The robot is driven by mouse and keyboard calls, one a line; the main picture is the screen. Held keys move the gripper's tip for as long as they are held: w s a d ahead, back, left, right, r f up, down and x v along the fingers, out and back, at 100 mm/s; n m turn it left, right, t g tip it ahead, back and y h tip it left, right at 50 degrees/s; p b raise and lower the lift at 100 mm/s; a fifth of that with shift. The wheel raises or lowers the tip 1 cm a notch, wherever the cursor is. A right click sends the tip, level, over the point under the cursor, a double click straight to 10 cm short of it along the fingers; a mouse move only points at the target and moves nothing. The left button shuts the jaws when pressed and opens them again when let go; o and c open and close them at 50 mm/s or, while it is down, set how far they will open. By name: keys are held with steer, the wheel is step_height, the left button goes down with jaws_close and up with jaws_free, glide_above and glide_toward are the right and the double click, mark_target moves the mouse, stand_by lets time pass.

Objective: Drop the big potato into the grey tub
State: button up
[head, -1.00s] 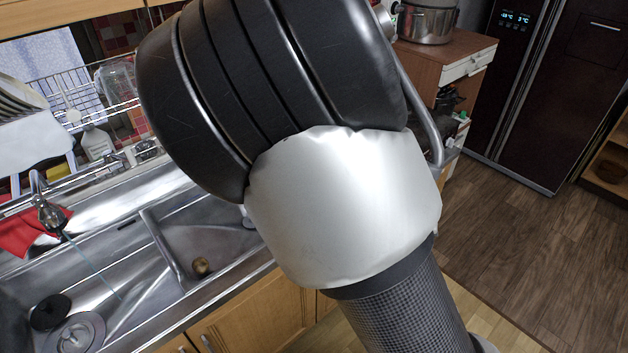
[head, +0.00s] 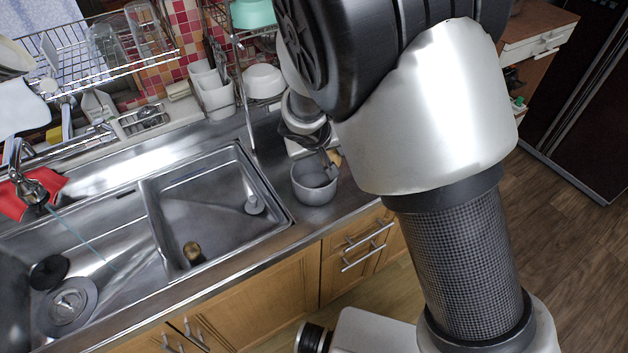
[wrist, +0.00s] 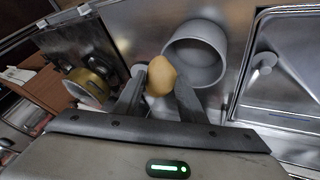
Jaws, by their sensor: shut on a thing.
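The big potato (wrist: 160,76) is yellow-tan and held between the two fingers of my gripper (wrist: 157,88) in the wrist view. A sliver of the potato (head: 335,157) shows beside my gripper (head: 327,155) in the head view. The grey tub (wrist: 222,58) is round and open-topped, just right of the potato in the wrist view. In the head view the grey tub (head: 313,190) stands on the counter right of the sink. My gripper is above its back rim there. The potato overlaps the tub's left edge in the wrist view; its height above it is unclear.
A steel sink (head: 205,200) lies left of the tub, with a small brownish round thing (head: 193,252) in it. White containers (head: 215,90) and a white bowl (head: 264,82) stand behind. A gold-coloured pot (wrist: 88,86) is left of the potato.

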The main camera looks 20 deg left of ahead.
steer(key=f+b, duration=0.1)
steer(key=a+f+b, duration=0.1)
steer(key=f, duration=0.1)
steer(key=a+f+b, duration=0.1)
steer(key=f, duration=0.1)
steer(key=shift+w+a+f, duration=0.1)
steer(key=shift+a+f, duration=0.05)
steer(key=shift+a, duration=0.1)
stand_by(0.3)
steer(key=o, duration=1.2)
steer(key=v, duration=1.7)
steer(key=shift+d+b, duration=0.15)
steer(key=shift+b, duration=0.15)
